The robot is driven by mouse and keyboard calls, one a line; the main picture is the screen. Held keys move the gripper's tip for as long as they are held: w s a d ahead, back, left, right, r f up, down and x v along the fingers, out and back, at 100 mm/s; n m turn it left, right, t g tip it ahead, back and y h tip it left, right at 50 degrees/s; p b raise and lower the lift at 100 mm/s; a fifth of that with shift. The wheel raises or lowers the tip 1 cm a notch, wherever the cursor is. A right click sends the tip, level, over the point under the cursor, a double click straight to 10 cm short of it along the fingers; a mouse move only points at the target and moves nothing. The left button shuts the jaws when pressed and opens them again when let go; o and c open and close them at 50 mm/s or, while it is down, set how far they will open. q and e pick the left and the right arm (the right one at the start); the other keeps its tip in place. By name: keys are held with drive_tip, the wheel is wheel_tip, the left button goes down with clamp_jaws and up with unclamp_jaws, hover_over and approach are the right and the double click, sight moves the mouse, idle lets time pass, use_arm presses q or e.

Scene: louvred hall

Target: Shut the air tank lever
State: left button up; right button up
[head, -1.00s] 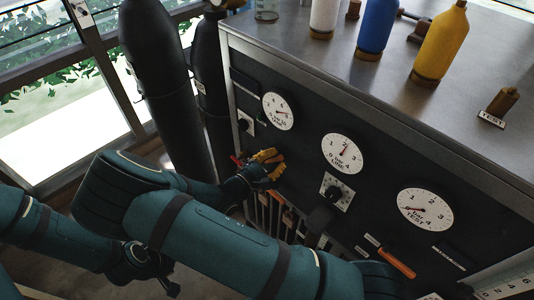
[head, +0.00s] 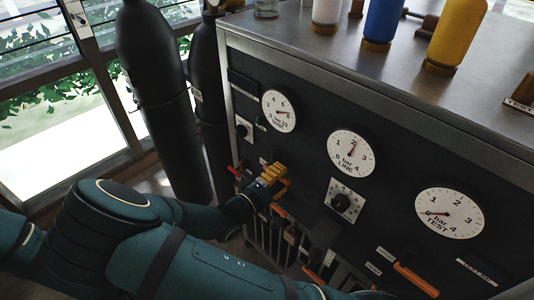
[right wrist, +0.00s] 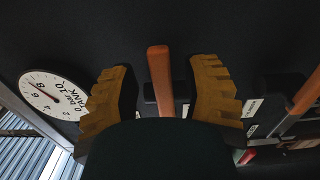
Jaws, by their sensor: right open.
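The tank gauge (head: 279,111) is at the left of the dark panel in the head view, and it also shows at the left of the right wrist view (right wrist: 50,96). My right gripper (head: 271,175) is below and near this gauge, with yellow-brown fingers. In the right wrist view it is open (right wrist: 162,68), with an orange-red lever handle (right wrist: 160,82) standing between its fingers. There are gaps on both sides of the handle. I cannot read a label naming this lever. My left gripper is out of view.
A line gauge (head: 352,154), a black knob (head: 341,202) and a test gauge (head: 449,213) lie further right. Another orange handle (head: 416,280) is at lower right. Dark cylinders (head: 157,75) stand left of the panel. Coloured bottles (head: 458,35) stand on the bench top.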

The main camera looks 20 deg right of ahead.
drive_tip(key=v, duration=0.7)
drive_tip(key=shift+p, duration=0.3)
drive_tip(key=shift+a, duration=0.1)
drive_tip(key=v, duration=0.7)
drive_tip(key=shift+s+a, duration=0.1)
drive_tip(key=shift+a, duration=0.05)
idle(0.8)
